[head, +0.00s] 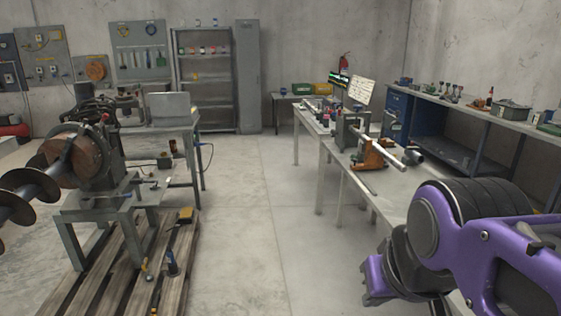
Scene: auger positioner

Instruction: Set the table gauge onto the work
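The work appears to be the large dark auger (30,190) with spiral flights, held roughly level on a grey positioner stand (115,210) at the left. A round brown disc (75,158) sits at its inner end. On the right table (400,185) stands an orange-based device (376,155) with a pale bar across it. I cannot tell whether this or another item there is the table gauge. My purple and black arm fills the lower right, in front of the table's near part. My gripper's fingers do not show.
A wooden pallet (122,282) lies under the stand, with a yellow-topped item (185,214) and small bottles (171,263) on it. Behind is a table with a grey box (170,107). Open concrete floor (245,220) runs between the two sides. A blue-framed bench (450,150) lines the right wall.

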